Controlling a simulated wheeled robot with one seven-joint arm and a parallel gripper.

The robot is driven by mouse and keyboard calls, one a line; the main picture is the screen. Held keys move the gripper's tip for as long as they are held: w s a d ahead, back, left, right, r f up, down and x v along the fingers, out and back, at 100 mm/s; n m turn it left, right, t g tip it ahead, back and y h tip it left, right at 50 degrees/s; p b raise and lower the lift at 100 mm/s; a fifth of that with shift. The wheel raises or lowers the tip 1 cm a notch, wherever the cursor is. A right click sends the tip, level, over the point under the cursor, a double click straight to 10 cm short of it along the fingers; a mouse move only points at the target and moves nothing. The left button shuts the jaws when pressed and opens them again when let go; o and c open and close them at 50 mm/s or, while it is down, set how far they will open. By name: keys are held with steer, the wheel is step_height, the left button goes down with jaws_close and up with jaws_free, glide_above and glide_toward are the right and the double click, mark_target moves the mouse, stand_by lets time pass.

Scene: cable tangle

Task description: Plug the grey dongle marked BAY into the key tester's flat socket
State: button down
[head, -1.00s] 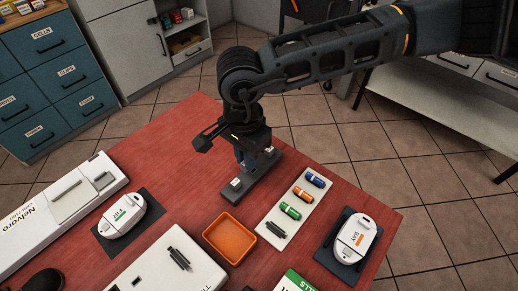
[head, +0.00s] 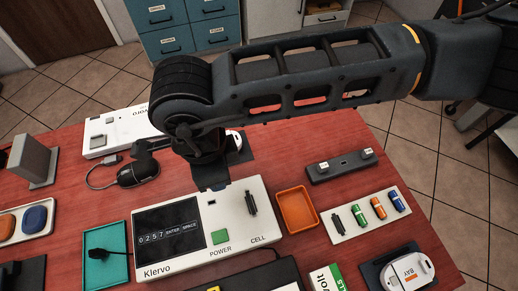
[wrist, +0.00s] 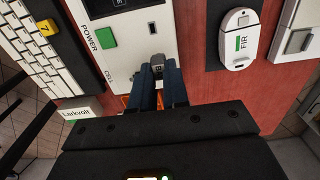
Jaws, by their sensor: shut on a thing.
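The key tester (head: 175,268) is a white box marked Klervo, with a dark screen reading "0257 ENTER SPACE" and a green POWER button (head: 220,237). Its small flat socket (head: 212,202) is on the white panel above the button; it also shows in the wrist view (wrist: 152,28). My gripper (head: 213,187) is over the tester's back edge, close to the socket. In the wrist view its blue fingers are shut on the grey dongle (wrist: 157,71), a small grey piece at the tips, apart from the socket. Its marking cannot be read.
An orange tray (head: 296,209) sits right of the tester.

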steer(key=shift+s+a+f+b, duration=0.2)
steer(key=shift+a+f+b, duration=0.2)
steer(key=shift+f, duration=0.35)
steer(key=shift+s+a+f+b, duration=0.25)
steer(key=shift+f+b, duration=0.1)
steer(key=shift+f, duration=0.4)
steer(key=shift+s+a+f+b, duration=0.2)
steer(key=shift+a+f+b, duration=0.2)
steer(key=shift+f, duration=0.35)
steer(key=shift+b, duration=0.5)
steer(key=shift+f+b, duration=1.1)
steer(key=shift+b, duration=0.05)
steer(key=c, duration=1)
jaws_free()
steer(key=shift+c, duration=0.2)
